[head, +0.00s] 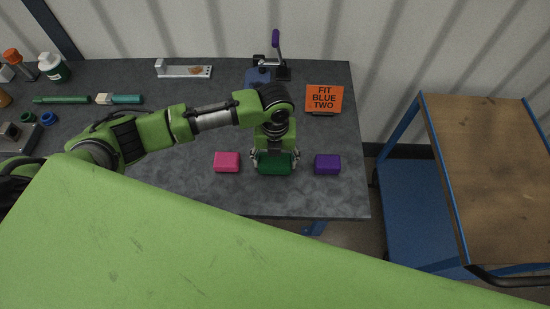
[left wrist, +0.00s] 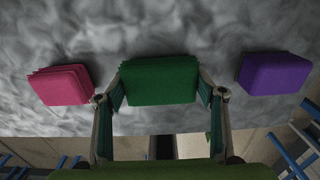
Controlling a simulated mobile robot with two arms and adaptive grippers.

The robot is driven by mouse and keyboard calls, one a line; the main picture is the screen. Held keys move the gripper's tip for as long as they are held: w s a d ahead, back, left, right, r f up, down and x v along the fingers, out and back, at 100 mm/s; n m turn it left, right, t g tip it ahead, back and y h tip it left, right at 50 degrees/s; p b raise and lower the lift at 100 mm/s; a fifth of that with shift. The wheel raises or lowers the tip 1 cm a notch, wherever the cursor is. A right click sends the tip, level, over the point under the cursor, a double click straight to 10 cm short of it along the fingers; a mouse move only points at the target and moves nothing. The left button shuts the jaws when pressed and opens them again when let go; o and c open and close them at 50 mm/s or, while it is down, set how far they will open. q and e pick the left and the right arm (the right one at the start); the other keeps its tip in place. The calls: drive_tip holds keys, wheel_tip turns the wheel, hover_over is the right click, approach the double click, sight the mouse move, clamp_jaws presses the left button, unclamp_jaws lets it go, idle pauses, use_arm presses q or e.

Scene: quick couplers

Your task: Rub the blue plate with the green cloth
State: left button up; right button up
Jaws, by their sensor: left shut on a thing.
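The green cloth (head: 274,167), a folded block, is near the front edge of the table between a pink and a purple one. My left gripper (head: 273,157) is shut on it, a finger at each side, as the left wrist view also shows the green cloth (left wrist: 160,80) between the fingers. I cannot tell whether the cloth still touches the table. The blue plate (head: 258,76) is at the back of the table by a purple-handled clamp, partly hidden by my left arm. My right gripper is not in view.
A pink cloth (head: 227,162) lies left and a purple cloth (head: 327,164) right of the gripper. An orange sign (head: 324,99) reads "FIT BLUE TWO". The toggle clamp (head: 276,60) stands upright at the back. A metal bracket (head: 184,71), pens and bottles are to the left.

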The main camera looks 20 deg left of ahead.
sight(274, 160)
use_arm(q)
drive_tip(key=shift+f, duration=0.15)
drive_tip(key=shift+f, duration=0.1)
drive_tip(key=o, duration=1.1)
drive_tip(key=shift+f+b, duration=0.1)
drive_tip(key=shift+b, duration=0.5)
wheel_tip(274, 160, up, 14)
drive_tip(key=shift+w+a+r+b, duration=0.1)
drive_tip(key=shift+b, duration=0.45)
